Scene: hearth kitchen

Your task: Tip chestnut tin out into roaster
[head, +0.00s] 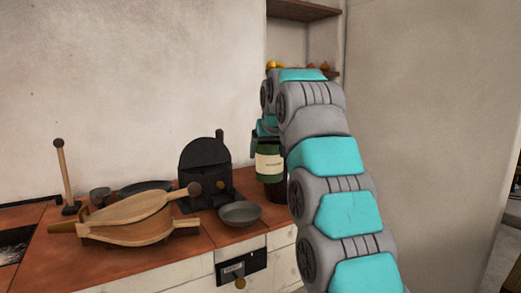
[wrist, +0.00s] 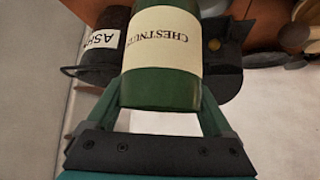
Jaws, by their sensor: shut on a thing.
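The chestnut tin (head: 268,165) is green with a cream label and looks about upright in the head view. It fills the middle of the wrist view (wrist: 160,45), where its label reads upside down. My gripper (wrist: 161,102) is shut on the tin, one finger on each side; arm links partly hide it in the head view. The tin's contents are not visible. A black rounded metal body (head: 203,165) with a knob and a short stack, possibly the roaster, stands left of the tin. A shallow grey pan (head: 240,213) sits in front of it; I cannot tell which is the roaster.
Wooden bellows (head: 135,218) lie on the red-brown counter (head: 205,240) at left, with a mallet-like tool (head: 64,175) behind. A dark bin marked ASH (wrist: 100,50) is beside the tin in the wrist view. A wall shelf (head: 300,10) is behind my arm.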

